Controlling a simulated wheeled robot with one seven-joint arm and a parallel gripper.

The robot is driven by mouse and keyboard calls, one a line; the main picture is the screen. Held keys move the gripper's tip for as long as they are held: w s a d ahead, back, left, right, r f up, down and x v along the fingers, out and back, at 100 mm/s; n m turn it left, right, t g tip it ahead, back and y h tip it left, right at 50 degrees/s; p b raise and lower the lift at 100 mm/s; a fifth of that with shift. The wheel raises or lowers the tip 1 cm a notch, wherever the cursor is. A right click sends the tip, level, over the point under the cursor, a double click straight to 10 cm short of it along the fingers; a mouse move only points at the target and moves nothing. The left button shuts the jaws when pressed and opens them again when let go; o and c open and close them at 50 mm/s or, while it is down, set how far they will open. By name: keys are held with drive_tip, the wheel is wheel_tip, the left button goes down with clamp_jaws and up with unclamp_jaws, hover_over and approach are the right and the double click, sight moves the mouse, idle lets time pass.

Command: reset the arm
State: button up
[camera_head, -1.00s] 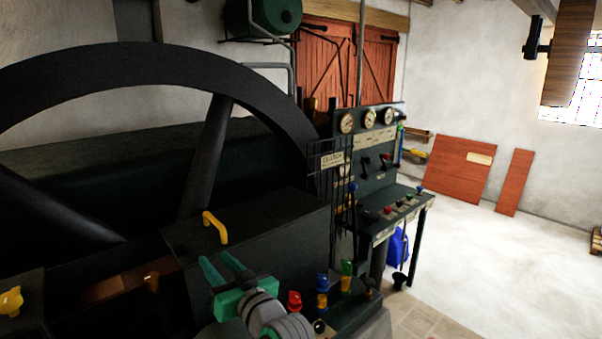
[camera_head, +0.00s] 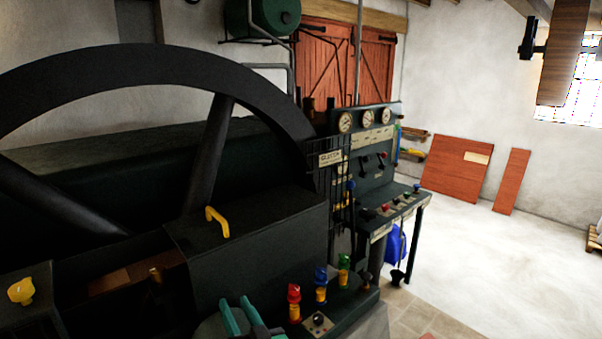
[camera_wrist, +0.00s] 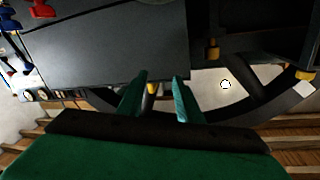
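My gripper (camera_head: 241,318) shows at the bottom of the head view, in front of the dark machine housing. Its two teal fingers are apart, with nothing between them in the head view. In the wrist view my gripper (camera_wrist: 160,92) also has its fingers spread, pointing toward the dark housing (camera_wrist: 100,45). A yellow handle shows in the gap there, beyond the fingertips, and the fingers do not close on it. My arm is mostly below the head view's edge.
A large black flywheel (camera_head: 205,150) fills the left. Red, blue and green knobs (camera_head: 320,285) stand just right of my gripper. A yellow handle (camera_head: 217,221) is on the housing. A gauge panel (camera_head: 372,140) stands behind. Open floor (camera_head: 500,265) lies to the right.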

drive_tip(key=s+d+f+m+h, duration=0.2)
drive_tip(key=s+d+f+h, duration=0.25)
drive_tip(key=s+f, duration=0.6)
drive_tip(key=s+d+f+m+h, duration=0.25)
drive_tip(key=s+d+f, duration=0.35)
drive_tip(key=s+f, duration=0.4)
drive_tip(key=s+d+n+h, duration=0.1)
drive_tip(key=s+d, duration=0.1)
drive_tip(key=s, duration=1)
drive_tip(key=s+d+n+h, duration=0.1)
drive_tip(key=s+d, duration=0.1)
drive_tip(key=s, duration=0.9)
drive_tip(key=shift+s+d+f, duration=0.15)
drive_tip(key=shift+s+d, duration=0.15)
drive_tip(key=shift+s, duration=0.05)
